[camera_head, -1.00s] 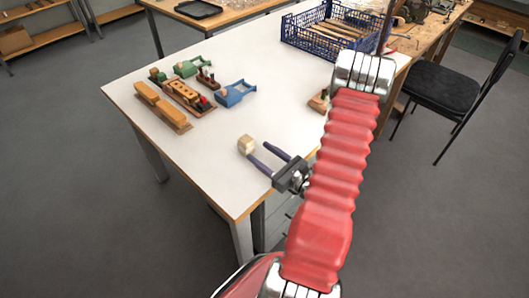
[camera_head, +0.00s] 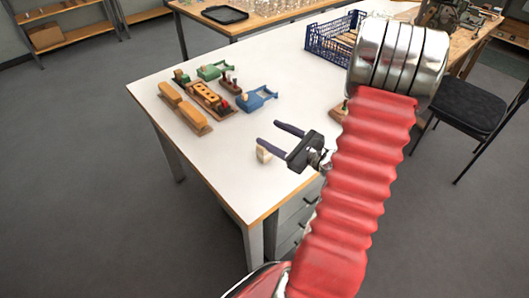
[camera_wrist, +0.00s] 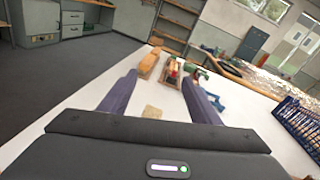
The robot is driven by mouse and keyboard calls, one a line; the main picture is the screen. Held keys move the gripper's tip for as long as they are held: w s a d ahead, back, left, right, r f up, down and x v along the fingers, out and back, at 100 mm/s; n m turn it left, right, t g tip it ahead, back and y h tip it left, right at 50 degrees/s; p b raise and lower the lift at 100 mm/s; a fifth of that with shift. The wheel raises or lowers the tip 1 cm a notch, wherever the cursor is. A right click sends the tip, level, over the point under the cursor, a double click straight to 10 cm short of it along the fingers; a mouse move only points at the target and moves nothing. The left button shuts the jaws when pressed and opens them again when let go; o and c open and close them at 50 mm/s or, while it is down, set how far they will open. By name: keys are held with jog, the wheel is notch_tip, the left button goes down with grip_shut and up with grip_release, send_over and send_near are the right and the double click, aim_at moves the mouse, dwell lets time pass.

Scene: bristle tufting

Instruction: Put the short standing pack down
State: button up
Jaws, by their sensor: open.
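The short pack is a small pale wooden-coloured block (camera_head: 263,153) on the white table near its front edge. It also shows in the wrist view (camera_wrist: 152,112), below and between my fingers. My gripper (camera_head: 268,131) is open and empty, its two dark fingers pointing left over the table. One finger passes just above and behind the pack in the head view and appears clear of it. Whether the pack stands or lies is hard to tell at this size. In the wrist view my gripper (camera_wrist: 160,75) has its fingers spread wide.
Farther back on the table (camera_head: 205,160) are orange blocks on a board (camera_head: 184,106), a wooden holder (camera_head: 209,98), and green (camera_head: 214,71) and blue (camera_head: 257,98) fixtures. A blue crate (camera_head: 330,40) stands at the back right. The table's front left is clear.

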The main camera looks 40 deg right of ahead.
jog(key=r+g, duration=0.1)
jog(key=m+g+h, duration=0.2)
jog(key=m+g, duration=0.2)
jog(key=g, duration=0.1)
send_near(264, 150)
jog(key=shift+s+d+f, duration=0.15)
jog(key=shift+s+d, duration=0.3)
jog(key=shift+d, duration=0.15)
jog(key=x, duration=0.8)
jog(key=shift+f, duration=0.15)
jog(key=shift+w+d+f, duration=0.1)
jog(key=shift+w, duration=0.1)
jog(key=shift+d+x, duration=0.2)
jog(key=shift+x, duration=2.4)
jog(key=shift+s+f, duration=0.1)
jog(key=shift+c, duration=0.5)
